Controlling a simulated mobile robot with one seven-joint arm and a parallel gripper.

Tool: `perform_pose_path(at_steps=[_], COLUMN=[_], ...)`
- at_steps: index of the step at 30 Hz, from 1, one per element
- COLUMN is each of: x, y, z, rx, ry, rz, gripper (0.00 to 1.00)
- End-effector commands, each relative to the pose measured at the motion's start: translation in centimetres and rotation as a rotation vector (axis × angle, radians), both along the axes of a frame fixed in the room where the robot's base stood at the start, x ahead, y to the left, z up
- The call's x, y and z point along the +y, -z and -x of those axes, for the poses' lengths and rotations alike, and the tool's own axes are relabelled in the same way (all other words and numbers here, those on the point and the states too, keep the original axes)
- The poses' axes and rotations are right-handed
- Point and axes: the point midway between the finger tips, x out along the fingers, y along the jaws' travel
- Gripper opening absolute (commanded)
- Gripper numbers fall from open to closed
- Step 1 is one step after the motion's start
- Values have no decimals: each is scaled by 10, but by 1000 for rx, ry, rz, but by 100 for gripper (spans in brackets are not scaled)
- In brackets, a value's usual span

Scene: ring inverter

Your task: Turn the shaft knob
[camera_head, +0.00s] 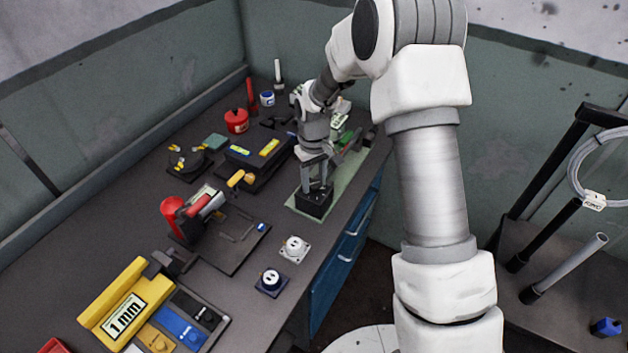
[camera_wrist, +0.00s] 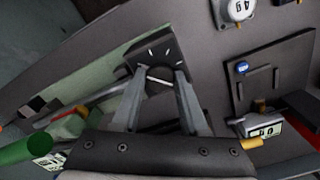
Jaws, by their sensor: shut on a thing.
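A black block (camera_head: 314,203) stands on a pale green mat (camera_head: 338,190) near the bench's front edge. In the wrist view, the block (camera_wrist: 152,48) has white tick marks on its face. My gripper (camera_head: 317,186) points down at the block's top. Its two fingers, also in the wrist view (camera_wrist: 160,74), reach the block and are shut on the dark shaft knob there. The knob is mostly hidden between the fingers, and its turn angle cannot be read.
A white dial unit (camera_head: 294,249) and a dark dial unit (camera_head: 271,282) sit near the front edge. A green-ended tool lies behind the gripper.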

Motion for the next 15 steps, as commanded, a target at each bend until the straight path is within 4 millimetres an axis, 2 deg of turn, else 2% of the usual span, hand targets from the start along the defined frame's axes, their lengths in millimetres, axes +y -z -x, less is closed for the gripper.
perform_pose_path(at_steps=[4,5,9,15], x=[0,0,0,0], y=[0,0,0,0], z=[0,0,0,0], rx=[0,0,0,0], ry=[1,1,2,2], rz=[0,0,0,0], gripper=[0,47,72,74])
